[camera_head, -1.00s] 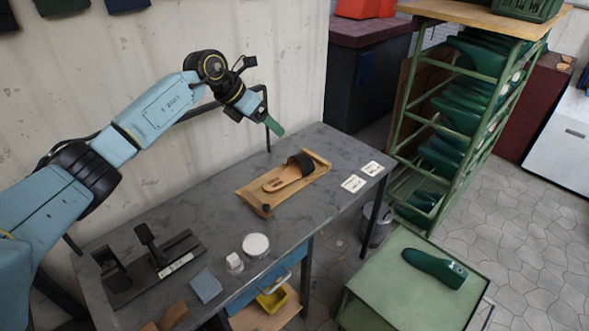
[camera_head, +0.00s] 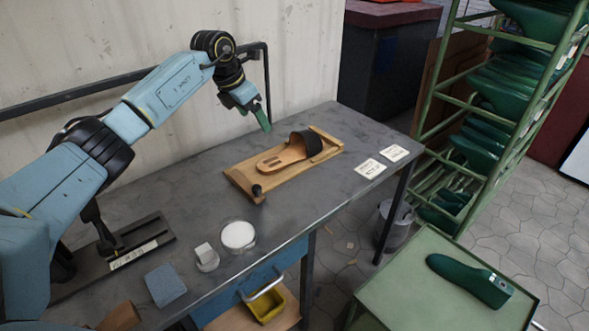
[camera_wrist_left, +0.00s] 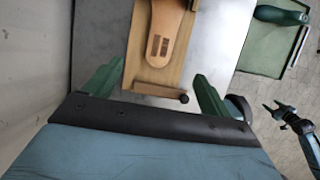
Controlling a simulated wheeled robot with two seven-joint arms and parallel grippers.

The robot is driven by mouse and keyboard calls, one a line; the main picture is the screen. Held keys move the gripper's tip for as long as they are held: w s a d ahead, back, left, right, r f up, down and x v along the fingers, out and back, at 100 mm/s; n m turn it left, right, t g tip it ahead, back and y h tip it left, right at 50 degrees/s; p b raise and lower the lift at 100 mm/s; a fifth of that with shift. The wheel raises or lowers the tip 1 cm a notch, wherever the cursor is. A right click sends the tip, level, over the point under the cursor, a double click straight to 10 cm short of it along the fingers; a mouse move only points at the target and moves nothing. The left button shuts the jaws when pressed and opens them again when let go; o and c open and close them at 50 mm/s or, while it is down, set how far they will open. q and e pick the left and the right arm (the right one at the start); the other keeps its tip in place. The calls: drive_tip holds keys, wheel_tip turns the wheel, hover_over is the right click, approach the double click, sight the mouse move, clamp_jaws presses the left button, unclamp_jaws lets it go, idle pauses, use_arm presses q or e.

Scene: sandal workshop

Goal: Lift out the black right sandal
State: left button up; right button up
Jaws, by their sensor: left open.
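The black sandal (camera_head: 280,158), with a tan footbed and a wide black strap (camera_head: 306,146), lies on a wooden board (camera_head: 240,183) on the grey workbench. Its strap end points to the far right. My left gripper (camera_head: 263,119), with green fingers, is above and behind the board, apart from the sandal. In the left wrist view its open fingers (camera_wrist_left: 158,78) are spread wide, with the sandal's tan heel (camera_wrist_left: 160,45) ahead between them. The strap is out of that view. My right gripper (camera_wrist_left: 280,110) shows small at the right of the wrist view, away from the sandal.
A dark knob (camera_head: 257,190) stands at the board's near end. White cards (camera_head: 370,168) lie to its right. A round white dish (camera_head: 238,236), a blue block (camera_head: 165,285) and a black stand (camera_head: 140,250) are nearer. A green last (camera_head: 470,280) lies on the green side table (camera_head: 420,300).

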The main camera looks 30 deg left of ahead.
use_arm(q)
wheel_tip(320, 180, down, 2)
drive_tip(key=b, duration=0.4)
approach(274, 161)
drive_tip(key=shift+x, duration=0.85)
drive_tip(key=shift+w+f, duration=0.3)
drive_tip(key=shift+f, duration=0.3)
drive_tip(key=x, duration=0.1)
drive_tip(key=b+x, duration=0.1)
drive_tip(key=x, duration=0.1)
drive_tip(key=shift+s+d+f+b, duration=0.15)
drive_tip(key=shift+d+f+b, duration=0.05)
drive_tip(key=shift+f+b, duration=0.25)
drive_tip(key=shift+w+f, duration=0.25)
drive_tip(key=shift+f, duration=0.3)
drive_tip(key=shift+r, duration=0.1)
drive_tip(key=c, duration=1.3)
use_arm(e)
drive_tip(key=w+a+r, duration=0.1)
drive_tip(key=a+r, duration=0.1)
drive_tip(key=r, duration=0.3)
drive_tip(key=w+a+r+t, duration=0.1)
drive_tip(key=w+a+r, duration=0.1)
drive_tip(key=r, duration=0.4)
drive_tip(key=shift+w+a+y, duration=0.15)
drive_tip(key=shift+a+y, duration=0.15)
drive_tip(key=shift+a, duration=0.05)
